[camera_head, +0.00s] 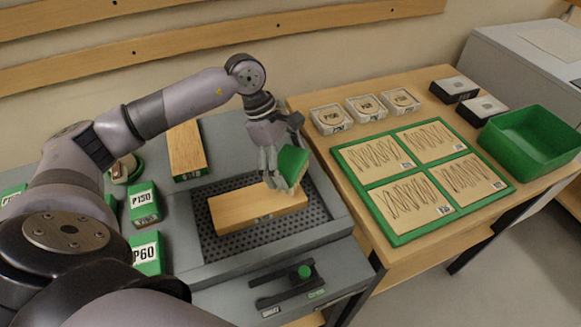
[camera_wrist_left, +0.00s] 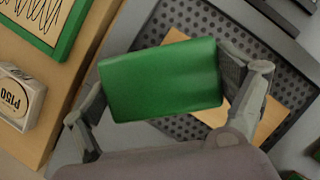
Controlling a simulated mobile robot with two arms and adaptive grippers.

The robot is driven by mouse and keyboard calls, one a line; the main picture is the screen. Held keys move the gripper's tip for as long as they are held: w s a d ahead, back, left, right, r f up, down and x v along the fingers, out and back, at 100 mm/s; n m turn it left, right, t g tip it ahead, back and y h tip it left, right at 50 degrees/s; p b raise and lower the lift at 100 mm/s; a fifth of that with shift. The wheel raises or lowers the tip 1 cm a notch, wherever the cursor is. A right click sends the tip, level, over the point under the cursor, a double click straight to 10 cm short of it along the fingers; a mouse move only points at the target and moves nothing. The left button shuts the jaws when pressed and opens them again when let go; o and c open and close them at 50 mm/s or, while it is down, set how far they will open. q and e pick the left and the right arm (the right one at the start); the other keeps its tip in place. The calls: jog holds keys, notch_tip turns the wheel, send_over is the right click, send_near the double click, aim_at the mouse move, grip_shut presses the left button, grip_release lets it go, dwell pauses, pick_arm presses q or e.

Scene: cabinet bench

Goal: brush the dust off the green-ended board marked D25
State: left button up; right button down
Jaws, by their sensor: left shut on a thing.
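My left gripper (camera_head: 278,178) is shut on a green-backed block (camera_head: 293,165) with a paler edge below. It holds the block tilted at the right end of a wooden board (camera_head: 250,210); I cannot tell if they touch. The block's green back (camera_wrist_left: 162,80) fills the middle of the left wrist view, between the fingers. Its underside is hidden, so I cannot tell whether it is a brush. The board lies on a dark perforated pad (camera_head: 222,185), and its small front label is unreadable. Another board (camera_head: 186,145) with a green labelled end lies behind it. My right gripper is not in view.
Green blocks marked P150 (camera_head: 144,203) and P60 (camera_head: 146,254) sit at left, beside a rounded green-and-cream item (camera_head: 127,168). On the right table, a green-framed panel (camera_head: 395,238) holds scribbled squares. An empty green bin (camera_head: 535,140) and several small boxes stand beyond.

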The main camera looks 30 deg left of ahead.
pick_arm(q)
notch_tip(320, 180, up, 2)
jog(key=shift+p, duration=0.35)
jog(key=shift+w+r+p, duration=0.1)
jog(key=shift+r+p, duration=0.3)
jog(key=shift+r, duration=0.35)
jog(key=shift+r+p, duration=0.3)
jog(key=shift+r, duration=0.35)
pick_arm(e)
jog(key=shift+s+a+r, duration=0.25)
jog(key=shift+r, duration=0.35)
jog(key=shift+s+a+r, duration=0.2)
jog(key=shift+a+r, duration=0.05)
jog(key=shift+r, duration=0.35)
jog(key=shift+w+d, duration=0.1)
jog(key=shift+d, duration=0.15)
